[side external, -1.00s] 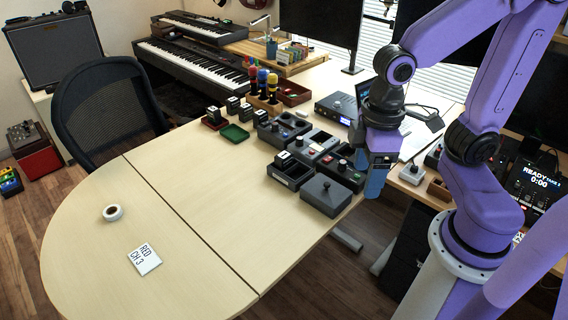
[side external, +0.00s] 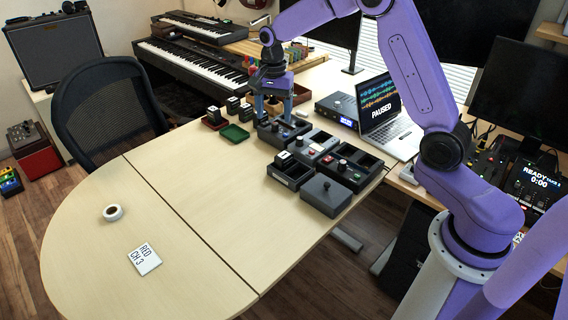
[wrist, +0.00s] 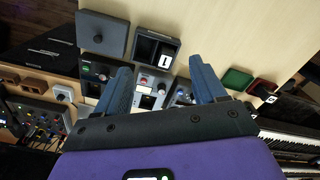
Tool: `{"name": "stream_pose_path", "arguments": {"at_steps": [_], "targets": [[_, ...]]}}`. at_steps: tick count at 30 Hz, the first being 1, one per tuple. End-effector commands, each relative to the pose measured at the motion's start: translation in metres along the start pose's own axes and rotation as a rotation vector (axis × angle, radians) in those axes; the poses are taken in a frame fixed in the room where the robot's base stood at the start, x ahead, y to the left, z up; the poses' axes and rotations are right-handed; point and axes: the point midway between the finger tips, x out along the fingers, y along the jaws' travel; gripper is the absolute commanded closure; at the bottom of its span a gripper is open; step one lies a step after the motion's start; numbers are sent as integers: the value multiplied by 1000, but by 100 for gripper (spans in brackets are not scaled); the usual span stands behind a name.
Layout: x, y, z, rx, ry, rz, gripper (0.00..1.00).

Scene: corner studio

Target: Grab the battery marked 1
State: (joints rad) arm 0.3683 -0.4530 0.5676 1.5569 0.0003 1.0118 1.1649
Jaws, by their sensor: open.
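The battery marked 1 (wrist: 165,61) shows its white label in the wrist view, in one side of a dark two-slot box (wrist: 143,46). The other slot looks empty. In the side view a dark block with a pale top (side external: 284,157), probably the same battery, sits in the dark box (side external: 287,178) near the front of the device group. My gripper (side external: 271,112) is open, above the devices farther back, apart from that box. In the wrist view my fingers (wrist: 161,72) spread on either side of a grey device, with the battery just beyond the gap.
Dark devices with knobs (side external: 315,147) crowd around. A grey lidded box (side external: 326,194) stands in front. Several labelled black blocks (side external: 232,105) stand near a green tray (side external: 235,133). A laptop (side external: 384,110) is behind. The near table (side external: 215,205) is mostly clear.

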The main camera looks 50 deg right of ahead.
Motion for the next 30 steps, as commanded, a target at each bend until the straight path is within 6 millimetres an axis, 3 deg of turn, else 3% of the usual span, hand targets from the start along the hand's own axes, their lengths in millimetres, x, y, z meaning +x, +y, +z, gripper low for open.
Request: {"name": "stream_pose_path", "arguments": {"at_steps": [3, 6, 10, 17, 30], "targets": [[15, -4, -42, 205, -1, 4, 30], [25, -2, -69, 341, -1, 5, 30], [33, 1, -90, 451, -1, 6, 30], [51, 4, -98, 495, -2, 9, 30], [132, 4, -97, 491, -2, 9, 30]]}}
